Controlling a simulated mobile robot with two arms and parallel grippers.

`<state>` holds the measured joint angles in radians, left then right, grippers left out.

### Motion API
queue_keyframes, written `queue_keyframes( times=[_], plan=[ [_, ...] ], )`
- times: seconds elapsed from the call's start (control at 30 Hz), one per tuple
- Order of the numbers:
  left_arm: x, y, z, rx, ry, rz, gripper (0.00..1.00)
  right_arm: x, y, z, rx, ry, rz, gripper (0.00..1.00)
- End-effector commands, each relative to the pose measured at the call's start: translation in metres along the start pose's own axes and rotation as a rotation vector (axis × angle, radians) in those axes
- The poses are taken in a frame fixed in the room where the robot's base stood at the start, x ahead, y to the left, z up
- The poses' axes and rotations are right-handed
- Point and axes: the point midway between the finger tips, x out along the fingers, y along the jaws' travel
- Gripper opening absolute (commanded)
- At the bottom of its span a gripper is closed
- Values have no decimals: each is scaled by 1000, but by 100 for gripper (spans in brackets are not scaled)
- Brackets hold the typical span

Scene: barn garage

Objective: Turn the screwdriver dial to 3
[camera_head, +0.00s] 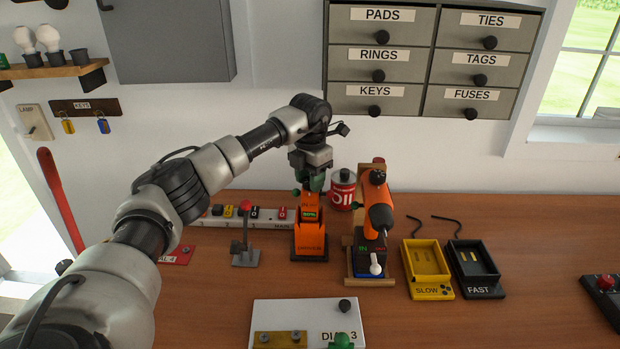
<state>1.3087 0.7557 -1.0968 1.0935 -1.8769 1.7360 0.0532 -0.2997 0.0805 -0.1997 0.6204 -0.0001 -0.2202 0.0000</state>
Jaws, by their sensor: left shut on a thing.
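An orange power screwdriver (377,205) stands upright in a wooden stand with a blue base and a white lever. A second orange unit (309,237) with a small lit green display stands to its left, on the bench. My left gripper (311,182) points down at the top of this unit, shut on a green part there; the fingers hide most of it. A dial's setting cannot be read. My right gripper is not in view.
A red can (343,190) stands behind the orange units. A lever on a grey base (245,252) and a white strip with switches (225,217) are at left. Yellow (426,267) and black (472,266) trays are at right. The right bench is mostly clear.

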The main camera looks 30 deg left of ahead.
Motion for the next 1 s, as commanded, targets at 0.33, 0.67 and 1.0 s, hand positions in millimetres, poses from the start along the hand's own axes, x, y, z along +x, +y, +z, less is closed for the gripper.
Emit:
queue_keyframes(
  times=[0.33, 0.67, 1.0],
  plan=[
    [-1, 0, 0, -2, -1, 0, 65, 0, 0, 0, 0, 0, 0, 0],
    [-6, 0, 1, -2, -2, 0, 65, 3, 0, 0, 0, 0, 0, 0],
    [-68, 0, 1, -2, -6, 1, 65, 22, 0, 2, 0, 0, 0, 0]
  ],
)
